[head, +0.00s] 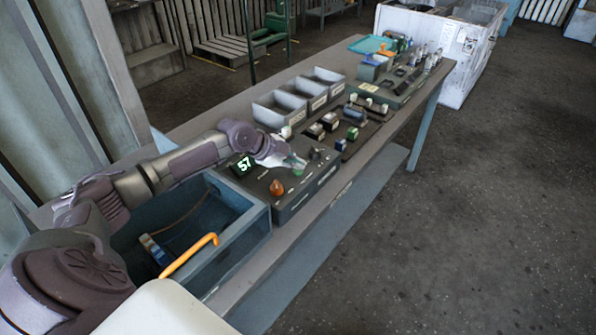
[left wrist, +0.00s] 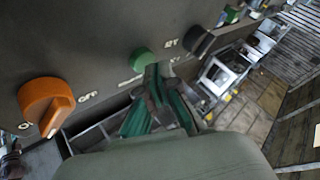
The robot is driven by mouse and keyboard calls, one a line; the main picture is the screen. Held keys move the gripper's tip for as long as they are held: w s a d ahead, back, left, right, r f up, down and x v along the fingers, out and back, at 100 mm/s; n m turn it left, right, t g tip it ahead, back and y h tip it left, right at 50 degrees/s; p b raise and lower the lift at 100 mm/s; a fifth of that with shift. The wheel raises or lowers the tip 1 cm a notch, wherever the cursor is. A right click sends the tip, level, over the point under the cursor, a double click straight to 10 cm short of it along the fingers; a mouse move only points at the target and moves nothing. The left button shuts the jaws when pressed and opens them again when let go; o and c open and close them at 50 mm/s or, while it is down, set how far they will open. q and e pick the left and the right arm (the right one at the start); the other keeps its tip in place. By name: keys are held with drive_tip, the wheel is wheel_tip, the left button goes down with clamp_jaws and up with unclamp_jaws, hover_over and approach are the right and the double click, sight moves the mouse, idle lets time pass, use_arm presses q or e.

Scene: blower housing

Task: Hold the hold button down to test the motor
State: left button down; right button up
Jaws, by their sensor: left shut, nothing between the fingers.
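The dark control panel (head: 318,186) sits on the bench and has a lit green display (head: 243,165) reading 57. A green button (left wrist: 143,61) sticks out of the panel face in the left wrist view. An orange knob (head: 277,187) is on the same panel, and it also shows in the left wrist view (left wrist: 46,105). A dark knob (left wrist: 198,40) is on the other side of the button. My left gripper (head: 297,163) is shut and empty over the panel. In the left wrist view its fingertips (left wrist: 156,72) are close beside the green button; I cannot tell whether they touch it.
A blue open box (head: 238,237) with an orange bent handle (head: 190,256) stands at the near end of the bench. Grey bins (head: 282,106) and small parts line the bench beyond the panel. Open floor (head: 470,220) lies to the right.

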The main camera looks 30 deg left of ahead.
sight(296, 171)
use_arm(q)
drive_tip(key=shift+f+b, duration=0.35)
drive_tip(key=shift+f, duration=0.15)
idle(0.5)
drive_tip(key=shift+r, duration=0.15)
idle(1.9)
drive_tip(key=shift+r+p, duration=0.6)
drive_tip(key=shift+r, duration=0.15)
drive_tip(key=shift+r, duration=0.1)
wheel_tip(296, 171, up, 5)
drive_tip(key=p, duration=0.3)
drive_tip(key=shift+p, duration=0.35)
